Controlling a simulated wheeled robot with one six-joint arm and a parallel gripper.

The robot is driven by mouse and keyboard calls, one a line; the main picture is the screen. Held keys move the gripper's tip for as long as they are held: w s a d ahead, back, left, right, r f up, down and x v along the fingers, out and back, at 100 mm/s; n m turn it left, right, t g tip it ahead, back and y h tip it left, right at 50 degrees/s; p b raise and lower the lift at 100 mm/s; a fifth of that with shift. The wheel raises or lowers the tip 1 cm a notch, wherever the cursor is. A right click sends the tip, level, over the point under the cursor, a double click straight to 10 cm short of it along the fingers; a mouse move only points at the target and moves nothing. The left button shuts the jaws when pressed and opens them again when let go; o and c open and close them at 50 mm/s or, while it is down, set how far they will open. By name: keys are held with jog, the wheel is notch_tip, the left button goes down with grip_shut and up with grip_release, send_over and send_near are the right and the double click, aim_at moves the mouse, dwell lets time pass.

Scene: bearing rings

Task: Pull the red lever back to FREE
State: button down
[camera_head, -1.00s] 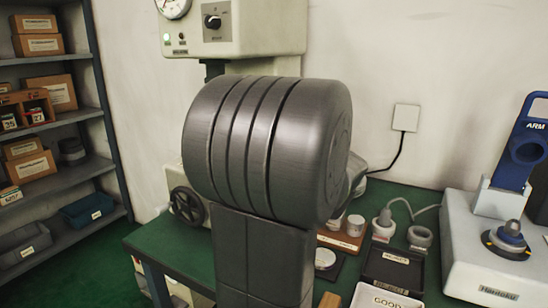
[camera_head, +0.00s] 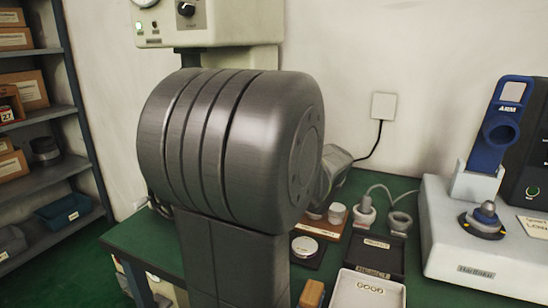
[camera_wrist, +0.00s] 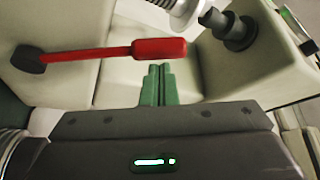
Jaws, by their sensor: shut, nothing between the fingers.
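The red lever (camera_wrist: 105,52) shows in the wrist view. No FREE mark is readable. In the head view my own arm hides the lever and the gripper, and part of the pale machine (camera_head: 235,30) shows behind.
On the green bench (camera_head: 130,245) are a black tray (camera_head: 378,262), a white GOOD tray (camera_head: 345,295) and a pale instrument with a blue arm (camera_head: 495,130) at right. A shelf rack (camera_head: 80,115) with boxes stands at left. A dark knob (camera_wrist: 238,30) sits right of the lever.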

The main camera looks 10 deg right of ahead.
jog(key=v, duration=1.2)
dwell(1.1)
